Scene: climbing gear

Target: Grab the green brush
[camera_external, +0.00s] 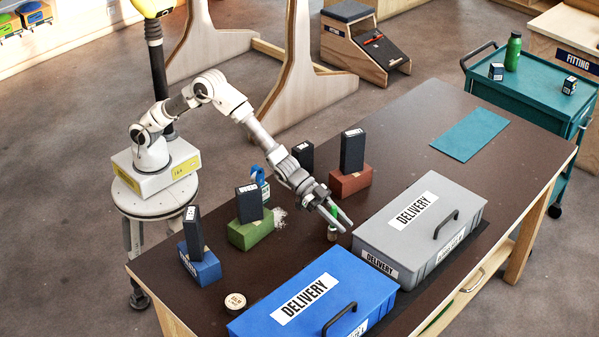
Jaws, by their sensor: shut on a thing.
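My gripper (339,219) is over the dark table, just left of the grey delivery box. It is shut on a small green thing (333,211), which looks like the green brush. The fingers partly hide it. A short brownish piece with a pale band (332,234) shows just below the fingers. It seems to be the lower part of the same thing, but I cannot tell whether it touches the table.
A grey delivery box (465,208) and a blue delivery box (375,287) stand at the front. Dark boxes stand on blue (205,270), green (248,234) and red (350,182) blocks. A teal mat (470,134) lies in the clear far-right area.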

